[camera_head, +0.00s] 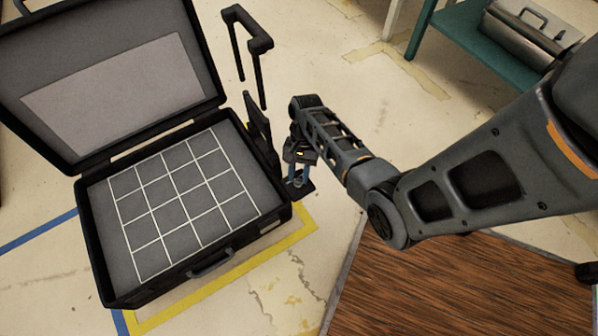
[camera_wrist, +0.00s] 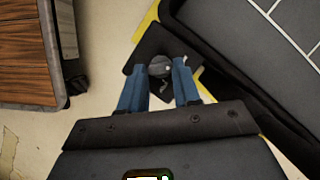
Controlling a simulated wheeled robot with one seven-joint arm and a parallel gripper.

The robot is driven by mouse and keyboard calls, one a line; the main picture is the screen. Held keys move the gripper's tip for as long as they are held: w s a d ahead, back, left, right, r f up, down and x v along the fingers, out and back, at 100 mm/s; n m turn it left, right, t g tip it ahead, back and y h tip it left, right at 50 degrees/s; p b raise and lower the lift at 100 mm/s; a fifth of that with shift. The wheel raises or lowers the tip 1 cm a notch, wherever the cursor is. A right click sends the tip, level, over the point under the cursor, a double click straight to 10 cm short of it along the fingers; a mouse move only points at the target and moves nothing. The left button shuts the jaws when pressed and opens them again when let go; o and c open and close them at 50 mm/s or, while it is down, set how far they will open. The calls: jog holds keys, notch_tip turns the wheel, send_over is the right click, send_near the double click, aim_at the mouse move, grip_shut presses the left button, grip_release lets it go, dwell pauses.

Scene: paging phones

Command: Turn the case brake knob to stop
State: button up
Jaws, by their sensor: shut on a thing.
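The black case (camera_head: 196,262) stands open on the floor, its lid (camera_head: 110,80) raised at the back and a white-lined grid inside. At its right side is a dark plate (camera_wrist: 143,48) with a small grey round knob (camera_wrist: 160,68). My gripper (camera_head: 300,182) is at that right side, pointing down. In the wrist view its two blue fingers (camera_wrist: 160,84) are closed on the knob, one on each side. A small light mark shows beside the knob at the right finger. The knob's lettering cannot be read.
The case's raised pull handle (camera_head: 250,45) stands behind my gripper. A wooden-topped surface (camera_head: 450,285) lies at the lower right. A teal table (camera_head: 470,40) with a metal box (camera_head: 530,35) is at the upper right. Yellow and blue tape marks the floor.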

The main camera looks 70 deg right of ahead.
jog(key=shift+c, duration=0.6)
jog(key=shift+r+m+p, duration=0.15)
jog(key=shift+m+p, duration=0.15)
jog(key=shift+p, duration=0.25)
jog(key=m+p, duration=0.1)
jog(key=p, duration=0.1)
jog(key=m+t+p, duration=0.1)
jog(key=m, duration=0.1)
jog(key=shift+s+r+p, duration=0.15)
jog(key=shift+s+p, duration=0.05)
jog(key=shift+p, duration=0.15)
jog(key=m+p, duration=0.1)
jog(key=m+t+p, duration=0.1)
jog(key=m+p, duration=0.1)
jog(key=m+t+p, duration=0.1)
jog(key=m+p, duration=0.1)
jog(key=shift+s+a+h, duration=0.15)
jog(key=shift+s+h, duration=0.15)
jog(key=m+p, duration=0.2)
jog(key=m+t+h+p, duration=0.1)
jog(key=m, duration=0.1)
jog(key=shift+s+a+m+p, duration=0.15)
jog(key=shift+m+p, duration=0.25)
jog(key=shift+a+f+m+t+h+p, duration=0.15)
jog(key=shift+m+t+h+p, duration=0.25)
jog(key=shift+m+p, duration=0.55)
jog(key=shift+a+f+m+t+h+p, duration=0.15)
jog(key=shift+m+h+p, duration=0.35)
jog(key=shift+m, duration=0.75)
jog(key=shift+d, duration=0.1)
